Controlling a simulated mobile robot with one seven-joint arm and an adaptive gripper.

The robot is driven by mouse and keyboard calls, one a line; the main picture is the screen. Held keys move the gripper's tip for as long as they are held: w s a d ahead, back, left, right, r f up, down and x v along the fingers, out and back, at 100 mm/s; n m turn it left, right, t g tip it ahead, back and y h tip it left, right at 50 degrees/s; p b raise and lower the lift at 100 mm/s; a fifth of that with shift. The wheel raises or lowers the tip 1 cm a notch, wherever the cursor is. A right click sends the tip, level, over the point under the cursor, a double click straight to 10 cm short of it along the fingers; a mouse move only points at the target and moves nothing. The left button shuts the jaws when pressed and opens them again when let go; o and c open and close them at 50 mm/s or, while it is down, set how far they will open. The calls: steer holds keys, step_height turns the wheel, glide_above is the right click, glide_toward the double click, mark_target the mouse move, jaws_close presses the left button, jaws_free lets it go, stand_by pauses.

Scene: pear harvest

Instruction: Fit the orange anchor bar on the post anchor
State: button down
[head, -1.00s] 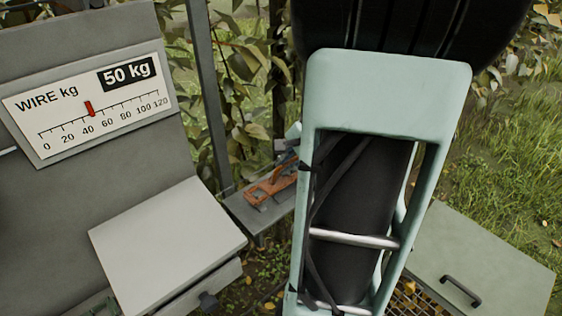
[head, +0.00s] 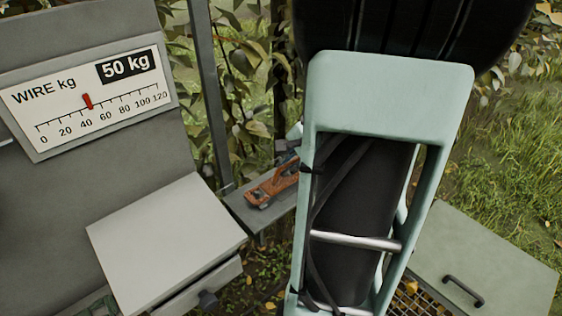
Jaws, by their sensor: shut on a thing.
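The orange anchor bar (head: 266,190) is low at the centre, over a grey ledge (head: 238,205) beside the grey upright post (head: 207,95). Its left end shows with a small grey part at it; its right end is hidden behind my arm. My gripper (head: 287,158) shows only as a small dark piece at the bar's upper right, mostly covered by my arm. It is shut on the bar. I cannot make out a separate post anchor, or whether the bar is seated on it or only touching the ledge.
A green lid with a handle (head: 480,260) is at lower right. Leaves stand behind, grass at right.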

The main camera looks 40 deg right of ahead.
steer(key=shift+f+b, duration=0.35)
steer(key=c, duration=1.9)
jaws_free()
steer(key=shift+c, duration=0.2)
